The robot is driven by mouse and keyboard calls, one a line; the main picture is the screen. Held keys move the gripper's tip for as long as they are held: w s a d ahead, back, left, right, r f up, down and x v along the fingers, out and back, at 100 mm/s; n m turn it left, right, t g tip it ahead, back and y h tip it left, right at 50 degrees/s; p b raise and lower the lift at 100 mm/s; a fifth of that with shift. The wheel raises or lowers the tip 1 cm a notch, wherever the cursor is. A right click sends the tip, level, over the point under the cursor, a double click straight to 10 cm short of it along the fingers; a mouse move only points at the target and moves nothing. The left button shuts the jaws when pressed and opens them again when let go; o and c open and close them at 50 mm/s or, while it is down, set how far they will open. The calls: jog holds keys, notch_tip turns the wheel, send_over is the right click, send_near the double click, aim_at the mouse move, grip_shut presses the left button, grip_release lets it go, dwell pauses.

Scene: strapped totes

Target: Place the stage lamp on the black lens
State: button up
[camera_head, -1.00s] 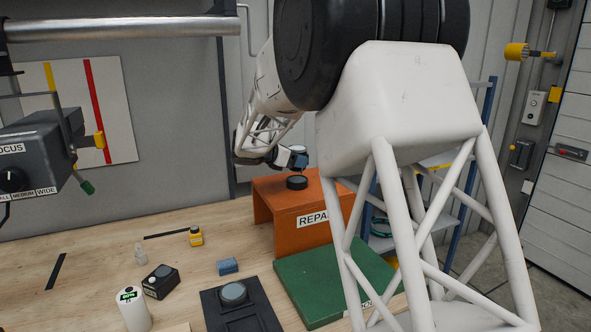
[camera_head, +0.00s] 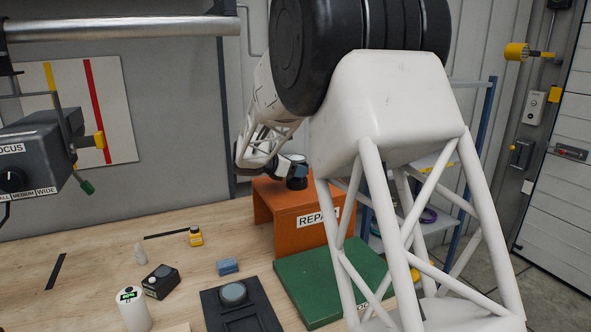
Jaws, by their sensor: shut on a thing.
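The small dark blue-grey stage lamp (camera_head: 300,170) is in my gripper (camera_head: 290,162), which is shut on it above the orange stand. The black lens (camera_head: 297,184) is a low dark disc on top of the orange stand (camera_head: 277,206). The lamp is directly over the lens and very close to it. I cannot tell whether they touch. The gripper fingers are small and partly hidden by the lamp and my wrist.
A green board (camera_head: 318,281) lies right of a black panel with a round grey top (camera_head: 233,292). A dark focus-labelled housing (camera_head: 35,160) hangs at left.

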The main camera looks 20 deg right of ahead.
jog(key=shift+f, duration=0.1)
jog(key=o, duration=1.1)
jog(key=v, duration=1.2)
dwell(0.4)
